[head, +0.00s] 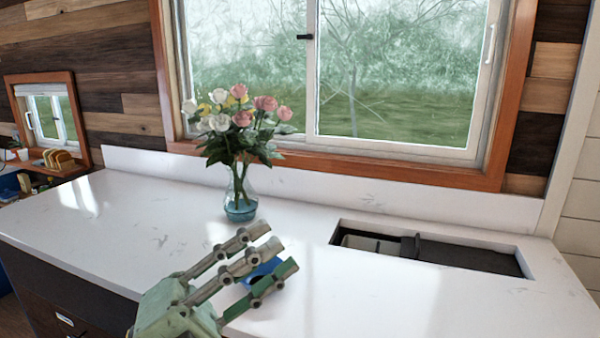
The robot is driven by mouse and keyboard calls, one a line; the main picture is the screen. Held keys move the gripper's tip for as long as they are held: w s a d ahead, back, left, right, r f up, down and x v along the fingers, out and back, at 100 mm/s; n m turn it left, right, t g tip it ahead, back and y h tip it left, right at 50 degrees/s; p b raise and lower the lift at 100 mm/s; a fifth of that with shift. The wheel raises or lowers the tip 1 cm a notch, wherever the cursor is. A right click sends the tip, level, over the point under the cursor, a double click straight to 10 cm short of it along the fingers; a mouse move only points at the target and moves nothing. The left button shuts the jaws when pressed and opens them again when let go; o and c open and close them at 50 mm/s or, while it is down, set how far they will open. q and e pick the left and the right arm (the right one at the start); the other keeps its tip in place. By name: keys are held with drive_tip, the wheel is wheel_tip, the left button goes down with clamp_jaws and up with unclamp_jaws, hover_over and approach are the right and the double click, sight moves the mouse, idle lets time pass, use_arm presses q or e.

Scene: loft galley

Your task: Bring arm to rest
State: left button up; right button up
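My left gripper (272,248) reaches in from the bottom of the head view, over the front part of the white counter. Its several green-grey fingers are straight and spread apart, pointing up and to the right. A blue object (262,269) shows between and behind the fingers. It is mostly hidden, and I cannot tell whether the fingers touch it; they do not look closed around it. My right gripper is not in view.
A glass vase (241,205) of pink, white and yellow roses stands behind my gripper. A dark sink opening (440,252) is cut into the counter (110,232) at right. A window (400,80) is behind. The counter's left part is clear.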

use_arm(q)
drive_tip(key=w+a+f+n+t+y, duration=0.4)
drive_tip(key=a+n+t+y, duration=0.2)
drive_tip(key=a+n+y, duration=0.4)
drive_tip(key=w+a+f+n+t+y, duration=0.4)
drive_tip(key=n+t+y, duration=0.35)
drive_tip(key=n, duration=0.45)
drive_tip(key=s+a+f+n+g+y, duration=0.1)
drive_tip(key=a+f+n+g+y, duration=0.25)
drive_tip(key=f, duration=0.55)
drive_tip(key=s+a+f+n+g+y, duration=0.2)
drive_tip(key=a+f+g+y, duration=0.15)
drive_tip(key=f, duration=0.45)
drive_tip(key=s+d+f+g+h, duration=0.2)
drive_tip(key=s+f+g, duration=0.5)
drive_tip(key=s+f, duration=0.35)
drive_tip(key=s+d+f+g+h, duration=0.25)
drive_tip(key=s+f+g, duration=0.35)
drive_tip(key=s+f, duration=0.5)
wheel_tip(320, 180, down, 26)
drive_tip(key=s+f+g+y, duration=0.1)
drive_tip(key=s, duration=0.1)
drive_tip(key=s+a+f+g+b, duration=0.1)
drive_tip(key=s+a+f, duration=0.2)
drive_tip(key=s+f, duration=1.2)
drive_tip(key=shift+s+f, duration=0.35)
drive_tip(key=shift+s, duration=0.55)
drive_tip(key=shift+g, duration=0.25)
